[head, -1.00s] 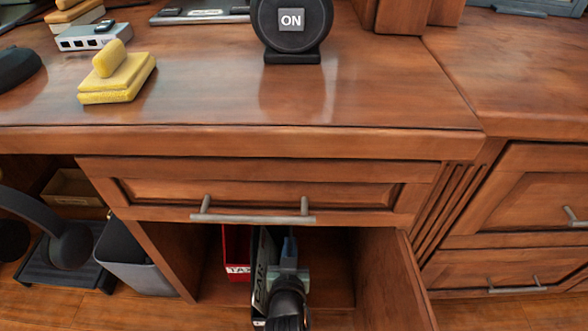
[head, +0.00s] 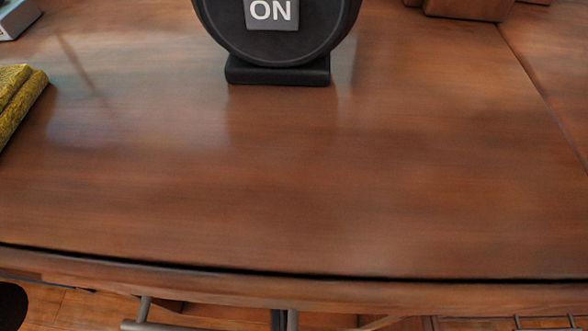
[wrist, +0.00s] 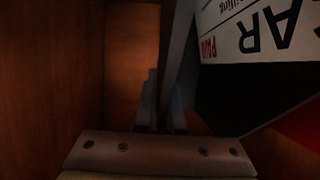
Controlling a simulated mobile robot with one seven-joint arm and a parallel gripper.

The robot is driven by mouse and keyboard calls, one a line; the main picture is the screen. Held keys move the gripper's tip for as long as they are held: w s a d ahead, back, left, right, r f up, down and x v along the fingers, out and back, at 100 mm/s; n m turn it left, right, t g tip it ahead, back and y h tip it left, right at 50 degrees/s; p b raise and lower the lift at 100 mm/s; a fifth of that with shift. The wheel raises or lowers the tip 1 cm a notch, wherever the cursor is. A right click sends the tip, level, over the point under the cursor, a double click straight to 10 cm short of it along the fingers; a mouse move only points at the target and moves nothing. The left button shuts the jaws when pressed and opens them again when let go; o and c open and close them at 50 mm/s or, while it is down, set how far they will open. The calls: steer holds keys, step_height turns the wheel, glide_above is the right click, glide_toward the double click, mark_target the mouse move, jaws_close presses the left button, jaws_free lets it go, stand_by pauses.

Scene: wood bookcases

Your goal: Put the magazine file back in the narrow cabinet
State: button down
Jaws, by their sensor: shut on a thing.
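The magazine file (wrist: 250,35) shows in the wrist view at the right, with a white label of dark letters that appear upside down and a dark lower part. My gripper (wrist: 162,112) is shut on it, apparently at the narrow upright edge in the middle of the view. The cabinet (wrist: 50,80) surrounds them, with its wooden wall at the left and a lit wood surface behind. The wrist view is dark, so the file's contact with the cabinet floor cannot be told. In the head view the counter hides nearly all of the cabinet, file and gripper.
A red file (wrist: 302,125) stands at the right edge of the wrist view, close to the held file. Above, the wooden counter (head: 300,180) carries a black round "ON" device (head: 275,35) and a yellow block (head: 18,95). A drawer handle (head: 150,326) juts out below the counter edge.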

step_height(320, 180, down, 3)
steer(key=b, duration=0.3)
steer(key=shift+w+f, duration=0.1)
steer(key=shift+f, duration=0.05)
steer(key=shift+f+b, duration=0.2)
steer(key=shift+b, duration=0.15)
steer(key=c, duration=1)
jaws_free()
steer(key=shift+r, duration=0.1)
steer(key=p+v, duration=0.6)
steer(key=v, duration=0.4)
steer(key=shift+s+r, duration=0.25)
steer(key=shift+s, duration=0.1)
steer(key=shift+s+r+p, duration=0.15)
steer(key=shift+s+p, duration=0.2)
steer(key=shift+s, duration=0.3)
